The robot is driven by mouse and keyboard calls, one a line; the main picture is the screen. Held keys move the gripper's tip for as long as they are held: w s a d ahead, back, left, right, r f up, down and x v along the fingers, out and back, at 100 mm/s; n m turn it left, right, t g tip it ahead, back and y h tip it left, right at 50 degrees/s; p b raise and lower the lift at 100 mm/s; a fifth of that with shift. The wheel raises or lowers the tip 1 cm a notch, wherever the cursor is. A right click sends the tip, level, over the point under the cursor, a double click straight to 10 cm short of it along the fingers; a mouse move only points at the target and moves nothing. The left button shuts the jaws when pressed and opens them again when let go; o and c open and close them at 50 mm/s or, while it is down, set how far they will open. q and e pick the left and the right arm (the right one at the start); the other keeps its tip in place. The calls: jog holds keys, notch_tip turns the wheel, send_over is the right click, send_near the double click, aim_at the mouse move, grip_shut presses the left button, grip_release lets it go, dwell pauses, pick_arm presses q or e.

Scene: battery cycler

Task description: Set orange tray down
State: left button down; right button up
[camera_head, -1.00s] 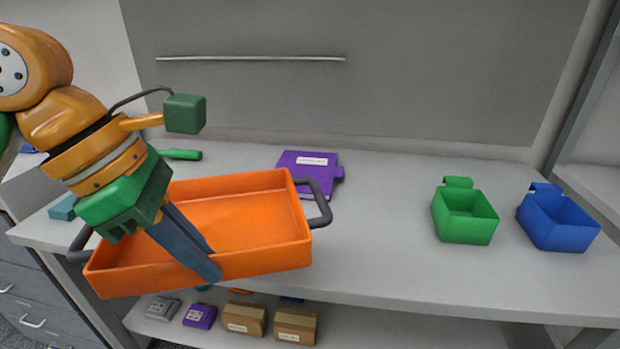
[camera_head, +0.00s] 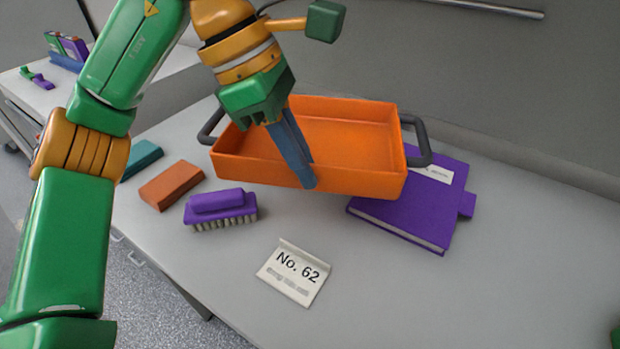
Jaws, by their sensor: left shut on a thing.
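The orange tray (camera_head: 360,178) is an open rectangular box with a dark handle at each end. It is in the upper middle of the head view. My left gripper (camera_head: 308,178) comes down from above and is shut on the near wall of the tray. The tray looks roughly level and overlaps the purple book in the picture; I cannot tell whether its underside touches the table. My right gripper is not in view.
A purple book (camera_head: 420,212) lies under the tray's right end. A purple brush (camera_head: 221,207), a brown block (camera_head: 171,185), a teal block (camera_head: 142,158) and a "No. 62" card (camera_head: 293,272) lie on the grey table (camera_head: 420,300). The front right of the table is clear.

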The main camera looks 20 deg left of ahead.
aim_at(274, 157)
pick_arm(q)
jog(key=w+a+f, duration=0.1)
jog(key=a, duration=0.1)
jog(key=w+a+f+p, duration=0.1)
jog(key=w+a, duration=0.1)
jog(key=w+a+f, duration=0.1)
jog(key=a, duration=0.1)
jog(key=shift+w+a+p, duration=0.1)
jog(key=shift+w+p, duration=0.05)
jog(key=shift+p, duration=0.25)
jog(key=w+a+f, duration=0.1)
jog(key=f, duration=0.1)
jog(key=w+a+f, duration=0.1)
jog(key=f, duration=0.1)
jog(key=w+a+f, duration=0.1)
jog(key=a+f, duration=0.1)
jog(key=shift+f+p, duration=0.25)
jog(key=shift+p, duration=0.05)
notch_tip(274, 157, down, 3)
jog(key=shift+d+r, duration=0.1)
jog(key=shift+r, duration=0.1)
jog(key=shift+f, duration=0.1)
jog(key=c, duration=1.4)
grip_release()
jog(key=shift+f, duration=0.1)
jog(key=o, duration=0.4)
jog(key=shift+s, duration=0.1)
